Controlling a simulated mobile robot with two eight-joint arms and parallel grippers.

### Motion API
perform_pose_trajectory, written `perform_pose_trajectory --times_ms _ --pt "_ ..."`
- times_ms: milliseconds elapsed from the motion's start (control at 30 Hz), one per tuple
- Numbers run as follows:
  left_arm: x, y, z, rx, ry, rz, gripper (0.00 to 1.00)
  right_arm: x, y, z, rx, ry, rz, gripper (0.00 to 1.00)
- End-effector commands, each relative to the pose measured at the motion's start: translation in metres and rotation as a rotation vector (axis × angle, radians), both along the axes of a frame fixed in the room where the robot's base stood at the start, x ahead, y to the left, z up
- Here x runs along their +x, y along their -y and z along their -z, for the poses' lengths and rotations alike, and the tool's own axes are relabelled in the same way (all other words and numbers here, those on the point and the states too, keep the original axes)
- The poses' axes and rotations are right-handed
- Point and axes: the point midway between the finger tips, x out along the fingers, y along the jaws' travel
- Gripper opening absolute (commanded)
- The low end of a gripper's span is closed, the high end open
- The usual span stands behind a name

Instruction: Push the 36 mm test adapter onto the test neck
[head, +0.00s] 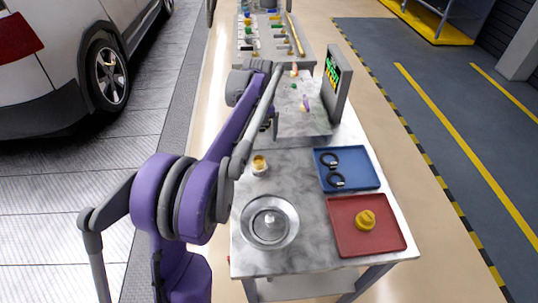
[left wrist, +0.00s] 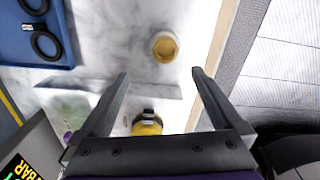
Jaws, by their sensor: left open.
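My left gripper (left wrist: 160,73) is open, its two fingers apart with nothing touching them. A yellow piece with a black top (left wrist: 147,124) shows between the fingers, farther off, on the grey stand. A round piece with a yellow rim (left wrist: 165,47) stands on the table beyond the fingertips; in the head view it is a small pale cup with a yellow top (head: 259,166). I cannot tell for sure which of these is the test adapter or the test neck. In the head view my own arm hides most of the left gripper. My right gripper is not in view.
A grey stand (head: 306,124) with an upright lit screen (head: 337,82) is at the table's back. A blue tray (head: 364,181) holds two black rings. A red tray (head: 388,248) holds a yellow cap (head: 366,220). A metal dish (head: 287,230) stands front left.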

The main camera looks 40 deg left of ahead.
Motion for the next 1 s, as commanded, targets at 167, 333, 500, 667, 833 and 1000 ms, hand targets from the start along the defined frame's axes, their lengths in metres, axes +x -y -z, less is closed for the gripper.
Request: perform_pose_trajectory --times_ms 167,333,500,667,833,1000 --pt "-0.001 0.000 0.027 0.000 -0.001 -0.001 1.00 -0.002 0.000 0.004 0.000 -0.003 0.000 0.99" --pt "-0.001 0.000 0.049 0.000 -0.001 0.000 1.00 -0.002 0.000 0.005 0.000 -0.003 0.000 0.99" --pt "-0.002 0.000 0.061 0.000 0.000 0.000 1.00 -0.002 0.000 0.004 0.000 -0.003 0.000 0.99" --pt "-0.005 0.000 0.084 0.000 0.000 0.001 1.00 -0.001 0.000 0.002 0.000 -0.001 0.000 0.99" --pt "-0.005 0.000 0.104 0.000 0.000 0.001 1.00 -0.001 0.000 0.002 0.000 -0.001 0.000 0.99" --pt "-0.005 0.000 0.108 0.000 0.000 0.001 1.00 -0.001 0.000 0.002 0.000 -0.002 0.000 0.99"
